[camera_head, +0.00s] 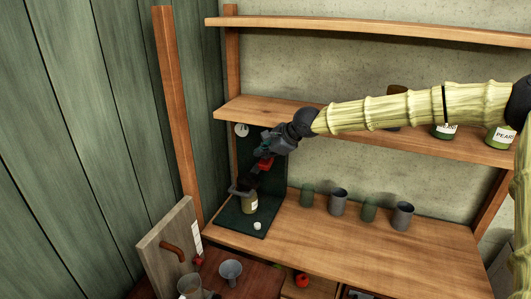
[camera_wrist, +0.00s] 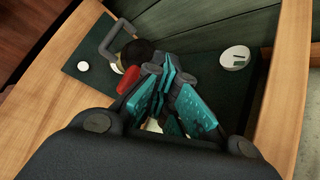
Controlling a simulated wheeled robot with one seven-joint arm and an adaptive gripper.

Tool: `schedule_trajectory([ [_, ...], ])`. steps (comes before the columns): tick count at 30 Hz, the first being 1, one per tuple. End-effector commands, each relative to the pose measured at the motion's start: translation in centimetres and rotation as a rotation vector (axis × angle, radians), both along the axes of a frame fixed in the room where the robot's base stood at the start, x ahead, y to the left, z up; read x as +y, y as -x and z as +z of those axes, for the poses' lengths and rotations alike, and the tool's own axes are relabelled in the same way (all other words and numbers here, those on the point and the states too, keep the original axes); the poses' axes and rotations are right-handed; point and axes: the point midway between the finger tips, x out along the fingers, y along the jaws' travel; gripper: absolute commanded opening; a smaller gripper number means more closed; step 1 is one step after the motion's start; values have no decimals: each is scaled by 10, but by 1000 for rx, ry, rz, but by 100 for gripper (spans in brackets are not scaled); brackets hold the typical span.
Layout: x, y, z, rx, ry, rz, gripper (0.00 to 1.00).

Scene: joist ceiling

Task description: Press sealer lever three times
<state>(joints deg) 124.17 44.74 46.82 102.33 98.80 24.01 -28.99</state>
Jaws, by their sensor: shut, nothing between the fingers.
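The sealer is a dark green stand with a flat base (camera_head: 232,220) and an upright back plate on the left end of the wooden counter. Its red lever (camera_head: 265,163) sits above a dark sealing head, with a grey bracket beside it; the lever also shows in the wrist view (camera_wrist: 129,79). A jar with a pale label (camera_head: 250,203) stands upright on the base under the head. My gripper (camera_head: 268,152) is shut and empty, close beside the lever. Its teal fingers (camera_wrist: 161,72) lie just right of the lever in the wrist view; I cannot tell whether they touch it.
A white round dial (camera_wrist: 235,57) is on the back plate. Grey cups (camera_head: 338,202) and green cups (camera_head: 307,195) stand right of the sealer. A shelf with labelled jars (camera_head: 501,136) is above. A wooden board (camera_head: 168,240) leans at front left. The counter's front strip is clear.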

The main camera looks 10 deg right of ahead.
Motion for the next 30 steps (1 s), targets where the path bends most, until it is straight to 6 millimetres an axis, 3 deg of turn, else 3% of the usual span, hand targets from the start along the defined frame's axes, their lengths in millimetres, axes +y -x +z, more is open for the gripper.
schedule_trajectory([
  [30,0,0,-10,1,0,1,0],
])
